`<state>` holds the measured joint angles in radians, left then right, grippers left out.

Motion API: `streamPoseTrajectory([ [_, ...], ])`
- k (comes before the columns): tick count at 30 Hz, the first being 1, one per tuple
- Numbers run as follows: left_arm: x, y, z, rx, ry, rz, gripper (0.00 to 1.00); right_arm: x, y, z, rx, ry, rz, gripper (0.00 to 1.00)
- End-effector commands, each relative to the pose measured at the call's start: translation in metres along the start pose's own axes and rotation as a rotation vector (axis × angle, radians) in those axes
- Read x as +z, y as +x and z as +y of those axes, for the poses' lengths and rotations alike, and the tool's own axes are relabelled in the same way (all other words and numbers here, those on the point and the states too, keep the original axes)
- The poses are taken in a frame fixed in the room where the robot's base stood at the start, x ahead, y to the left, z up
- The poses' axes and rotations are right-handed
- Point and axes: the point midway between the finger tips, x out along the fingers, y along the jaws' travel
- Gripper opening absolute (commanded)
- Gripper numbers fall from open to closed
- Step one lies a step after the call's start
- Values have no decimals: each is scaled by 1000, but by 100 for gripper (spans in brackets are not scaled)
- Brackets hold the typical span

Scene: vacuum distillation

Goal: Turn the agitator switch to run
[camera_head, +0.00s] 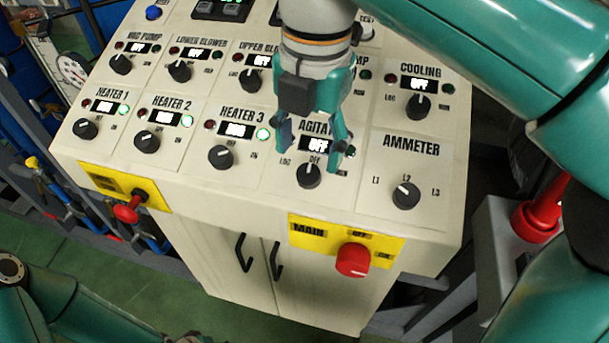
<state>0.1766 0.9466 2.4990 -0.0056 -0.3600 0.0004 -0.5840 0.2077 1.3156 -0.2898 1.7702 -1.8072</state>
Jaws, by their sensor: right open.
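The agitator switch is a black rotary knob (308,176) in the lower row of the cream control panel (273,192). Its white mark points up towards the OFF label, and the small display (316,145) above it reads OFF. My right gripper (316,160) is above the panel, pointing down at the knob. Its two fingers are apart, one on each side above the knob, and it holds nothing. I cannot tell whether a finger touches the knob. The gripper hides part of the agitator label. My left gripper is not clearly in view.
The ammeter knob (406,195) is to the right and the heater 3 knob (220,157) to the left. The cooling knob (419,106) is up to the right. A red main switch (353,260) and a red knob (127,211) stick out from the panel's front.

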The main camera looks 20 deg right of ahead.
Motion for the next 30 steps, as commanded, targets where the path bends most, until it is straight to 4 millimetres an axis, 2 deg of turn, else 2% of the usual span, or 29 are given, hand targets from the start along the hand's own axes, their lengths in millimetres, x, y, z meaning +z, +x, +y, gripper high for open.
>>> streamPoseTrajectory([
  [1,0,4,-1,0,0,0,40,0,12,-1,-3,0,1,61],
  [3,0,6,-2,0,0,0,40,0,23,-1,-2,0,1,61],
  [9,0,8,-3,0,0,0,40,0,43,-1,-1,2,1,61],
  [20,0,8,-3,0,0,0,40,0,47,0,1,2,0,61],
  [23,0,8,-3,0,0,0,40,0,47,0,1,2,0,48],
  [30,0,8,-3,0,0,0,40,0,47,0,1,1,0,8],
])
